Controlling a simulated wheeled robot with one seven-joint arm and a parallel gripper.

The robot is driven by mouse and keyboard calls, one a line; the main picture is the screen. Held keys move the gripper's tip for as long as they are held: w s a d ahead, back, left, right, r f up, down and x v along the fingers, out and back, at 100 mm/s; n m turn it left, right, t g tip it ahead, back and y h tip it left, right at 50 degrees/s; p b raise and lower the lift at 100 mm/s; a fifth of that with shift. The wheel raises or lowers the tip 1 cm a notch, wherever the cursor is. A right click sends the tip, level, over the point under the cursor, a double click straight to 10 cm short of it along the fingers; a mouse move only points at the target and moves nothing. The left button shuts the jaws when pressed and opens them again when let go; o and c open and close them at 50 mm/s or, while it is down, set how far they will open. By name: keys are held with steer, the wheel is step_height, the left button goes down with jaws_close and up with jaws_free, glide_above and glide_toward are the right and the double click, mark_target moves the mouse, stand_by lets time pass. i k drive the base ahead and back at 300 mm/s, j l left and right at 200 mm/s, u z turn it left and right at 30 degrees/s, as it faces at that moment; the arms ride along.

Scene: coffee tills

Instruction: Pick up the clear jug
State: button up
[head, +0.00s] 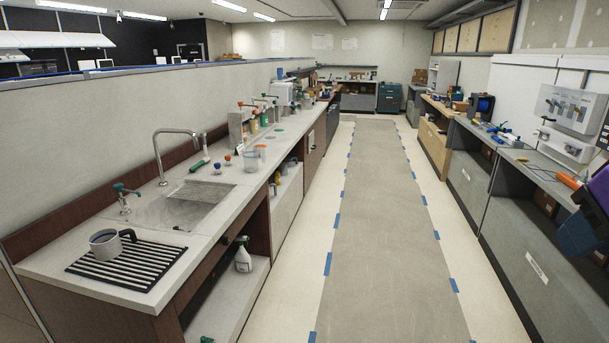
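A clear, see-through container (251,161) that looks like the jug stands upright on the left counter, beyond the sink. It is small and far off in the head view, so its handle and spout cannot be made out. Another pale see-through vessel (260,151) seems to stand just behind it. A grey pot-like vessel with a black handle (104,243) sits on the black slatted rack (125,262) at the near end of the same counter.
The sink (186,204) with its tall tap (161,155) lies between rack and container. Small red and blue knobbed items (228,161) stand beside the container. The aisle floor (376,230) is clear.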

mark_target(250, 154)
steer(key=i, duration=1.8)
steer(key=i+l+u, duration=0.2)
steer(key=i+u, duration=0.3)
steer(key=i, duration=0.2)
steer(key=i+l+u, duration=0.5)
steer(key=i, duration=0.15)
steer(key=i+l+u, duration=0.5)
steer(key=i+l, duration=0.05)
